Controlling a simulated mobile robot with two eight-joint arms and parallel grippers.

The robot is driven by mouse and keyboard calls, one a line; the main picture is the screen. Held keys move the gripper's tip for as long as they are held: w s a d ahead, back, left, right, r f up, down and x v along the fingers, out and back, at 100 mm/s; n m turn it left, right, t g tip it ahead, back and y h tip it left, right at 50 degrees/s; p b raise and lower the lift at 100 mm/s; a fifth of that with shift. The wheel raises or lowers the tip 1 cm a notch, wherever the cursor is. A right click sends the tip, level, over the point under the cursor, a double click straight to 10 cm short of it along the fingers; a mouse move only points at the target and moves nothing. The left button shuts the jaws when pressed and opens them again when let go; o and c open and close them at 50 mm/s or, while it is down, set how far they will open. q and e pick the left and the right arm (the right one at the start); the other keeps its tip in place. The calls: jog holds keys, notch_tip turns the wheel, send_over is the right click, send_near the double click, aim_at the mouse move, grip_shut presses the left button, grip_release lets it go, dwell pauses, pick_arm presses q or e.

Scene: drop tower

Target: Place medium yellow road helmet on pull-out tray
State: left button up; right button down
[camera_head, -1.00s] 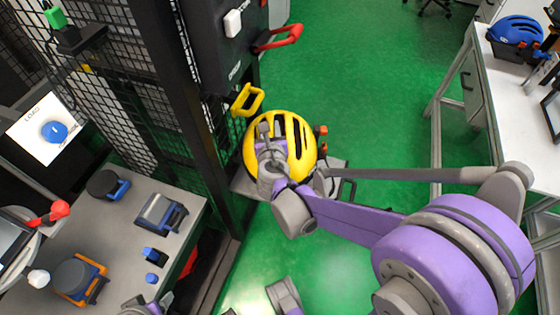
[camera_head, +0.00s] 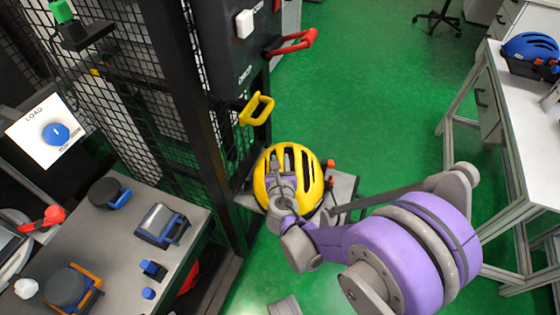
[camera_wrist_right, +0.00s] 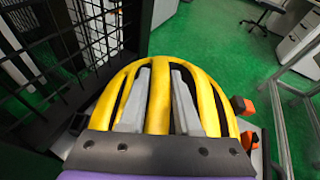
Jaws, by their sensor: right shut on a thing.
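The yellow road helmet (camera_head: 311,163) with black vents is near the middle of the head view. My right gripper (camera_head: 283,163) is over its top, shut on it, with both grey fingers along the vents. In the right wrist view the helmet (camera_wrist_right: 160,100) fills the middle, with the fingers (camera_wrist_right: 158,98) reaching over its ribs. The grey pull-out tray (camera_head: 343,188) shows behind and beside the helmet, at the foot of the black tower. The helmet overlaps the tray; whether it touches the tray is hidden. My left gripper is not in view.
A yellow handle (camera_head: 257,108) and a red handle (camera_head: 292,43) stick out from the black mesh tower. Orange parts (camera_head: 330,165) sit by the helmet's right side. A grey bench (camera_head: 115,235) with devices is at left; a white bench with a blue helmet (camera_head: 529,46) is at right.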

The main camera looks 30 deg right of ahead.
jog(key=c, duration=0.6)
grip_release()
jog(key=shift+f, duration=0.1)
jog(key=shift+s+a+r, duration=0.15)
jog(key=shift+r, duration=0.1)
jog(key=p+v, duration=0.2)
jog(key=v, duration=0.9)
jog(key=shift+s, duration=0.15)
jog(key=s+m, duration=0.1)
jog(key=m, duration=0.1)
jog(key=s+d+m+g, duration=0.1)
jog(key=m, duration=0.2)
jog(key=s+d+f+m+g, duration=0.1)
jog(key=m, duration=0.1)
jog(key=shift+s+d+m, duration=0.1)
jog(key=shift+s+m, duration=0.05)
jog(key=shift+m, duration=0.25)
jog(key=shift+s+a+f+m+g+y, duration=0.2)
jog(key=shift+s+a+m+g+y, duration=0.8)
jog(key=shift+s+m, duration=2.1)
jog(key=shift+s+a+f+m+g+y, duration=0.2)
jog(key=shift+s+a+m+g+y, duration=0.85)
jog(key=shift+m, duration=3.85)
jog(key=shift+s+a+f+m+g+y, duration=0.15)
jog(key=shift+s+a+m+g+y, duration=0.8)
jog(key=shift+s+m, duration=2.25)
